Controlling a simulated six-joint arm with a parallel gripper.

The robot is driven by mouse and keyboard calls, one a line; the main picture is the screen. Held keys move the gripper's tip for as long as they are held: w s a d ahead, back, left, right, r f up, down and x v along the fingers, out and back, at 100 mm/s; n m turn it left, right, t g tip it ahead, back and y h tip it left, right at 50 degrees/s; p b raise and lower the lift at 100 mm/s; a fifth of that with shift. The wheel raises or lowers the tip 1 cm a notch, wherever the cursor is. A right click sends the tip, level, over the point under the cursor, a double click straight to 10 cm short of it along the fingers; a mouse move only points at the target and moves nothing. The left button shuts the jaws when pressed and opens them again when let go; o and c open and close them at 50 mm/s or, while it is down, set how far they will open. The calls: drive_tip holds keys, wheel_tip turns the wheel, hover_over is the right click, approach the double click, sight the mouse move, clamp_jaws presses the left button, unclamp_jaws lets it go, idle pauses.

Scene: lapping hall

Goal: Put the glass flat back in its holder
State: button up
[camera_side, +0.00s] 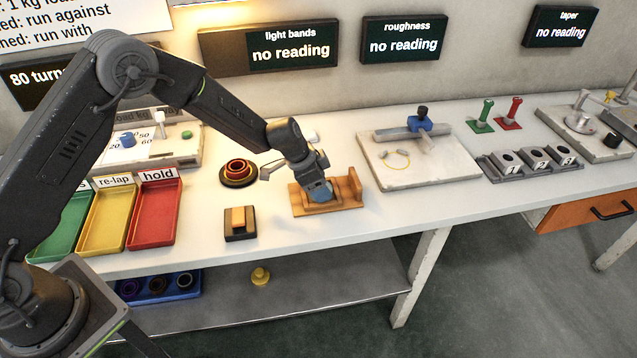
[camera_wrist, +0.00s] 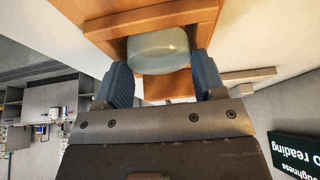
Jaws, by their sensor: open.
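The glass flat (camera_wrist: 158,48), a clear, pale, thick disc, sits at the wooden holder (camera_wrist: 150,18) in the wrist view. My gripper (camera_side: 320,192) is over the holder (camera_side: 355,188) on the bench. Its two blue-padded fingers are open, one on each side of the glass, with no clear grip on it. In the side view the fingers and wrist cover most of the glass, so I cannot tell how fully it is seated.
A dark block with a wooden top (camera_side: 240,222) and a round stack of rings (camera_side: 238,171) stand left of the holder. Colored trays (camera_side: 154,213) lie farther left. A pale surface plate (camera_side: 420,158) is to the right. The bench front by the holder is clear.

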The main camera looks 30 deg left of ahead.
drive_tip(key=shift+o, duration=0.5)
drive_tip(key=v, duration=1.2)
drive_tip(key=shift+s+a, duration=0.15)
drive_tip(key=shift+s, duration=0.15)
drive_tip(key=s+a+r+n+y, duration=0.1)
drive_tip(key=s+a+r+n, duration=0.25)
drive_tip(key=s+r, duration=1.15)
drive_tip(key=s+a+n+t+y, duration=0.1)
drive_tip(key=s+n, duration=0.1)
drive_tip(key=s, duration=0.5)
drive_tip(key=s+a+r+n+t+y, duration=0.1)
drive_tip(key=s+a+n, duration=0.1)
drive_tip(key=s, duration=0.6)
drive_tip(key=shift+r+n, duration=0.25)
drive_tip(key=shift+n, duration=0.5)
